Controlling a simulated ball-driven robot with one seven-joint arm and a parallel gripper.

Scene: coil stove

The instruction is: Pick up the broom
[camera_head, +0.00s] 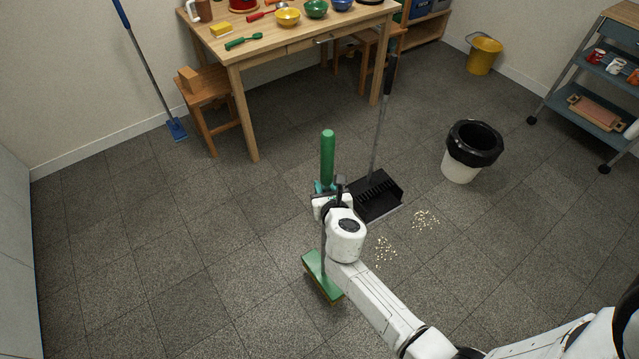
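The broom has a thick green grip (328,153), a thin grey pole and a green brush head (318,272). It stands roughly upright in the middle of the view, and the head appears at floor level. My gripper (326,187), with teal fingers, is at the handle just below the green grip. My wrist hides part of the pole and the fingertips, so I cannot tell whether the fingers are closed on it.
A black long-handled dustpan (377,199) stands just right of my gripper. Crumbs (385,250) lie beside my arm, with more (425,219) further right. A lined bin (463,168) stands right, a wooden table (275,49) behind. Floor at left is clear.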

